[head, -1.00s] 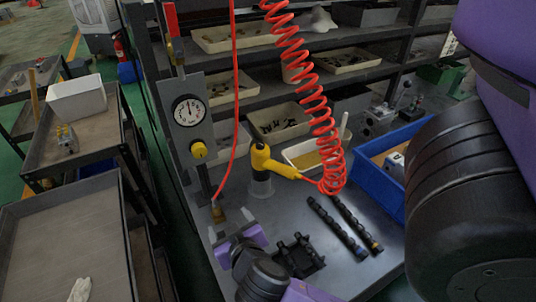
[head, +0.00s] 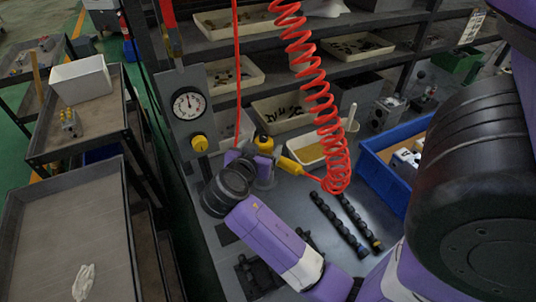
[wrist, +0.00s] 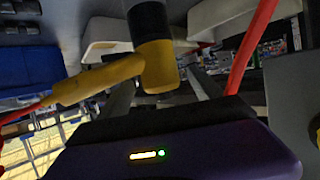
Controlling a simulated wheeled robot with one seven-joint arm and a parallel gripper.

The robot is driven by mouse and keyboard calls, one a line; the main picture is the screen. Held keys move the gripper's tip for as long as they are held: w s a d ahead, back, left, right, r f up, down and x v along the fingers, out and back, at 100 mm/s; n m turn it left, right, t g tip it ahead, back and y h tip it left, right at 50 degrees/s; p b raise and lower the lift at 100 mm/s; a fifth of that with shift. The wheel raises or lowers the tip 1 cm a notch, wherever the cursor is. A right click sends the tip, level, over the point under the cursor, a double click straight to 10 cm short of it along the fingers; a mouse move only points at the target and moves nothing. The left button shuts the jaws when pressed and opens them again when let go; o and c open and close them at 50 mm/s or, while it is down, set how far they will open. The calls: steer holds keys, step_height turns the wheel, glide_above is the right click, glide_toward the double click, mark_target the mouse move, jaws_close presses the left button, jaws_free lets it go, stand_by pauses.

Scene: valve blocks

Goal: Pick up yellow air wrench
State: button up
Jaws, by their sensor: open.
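The yellow air wrench (head: 264,144) stands on the grey bench in the head view, with its handle (head: 289,166) pointing right to the red coiled hose (head: 323,110). My gripper (head: 250,160) is at the wrench's left and near side and hides part of it and its stand. In the wrist view the wrench's yellow body (wrist: 157,67) with a dark end shows between the two grey fingers of my gripper (wrist: 163,80). The fingers are apart and open, one on each side of the body. Contact cannot be told.
A pressure gauge (head: 189,104) with a yellow knob is on a post to the left. A blue crate (head: 385,180) stands at the right. Two black bars (head: 340,225) lie on the bench. A tray (head: 310,148) is behind the wrench.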

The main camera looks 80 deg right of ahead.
steer(key=shift+x, duration=1.2)
jaws_close()
steer(key=shift+r, duration=0.15)
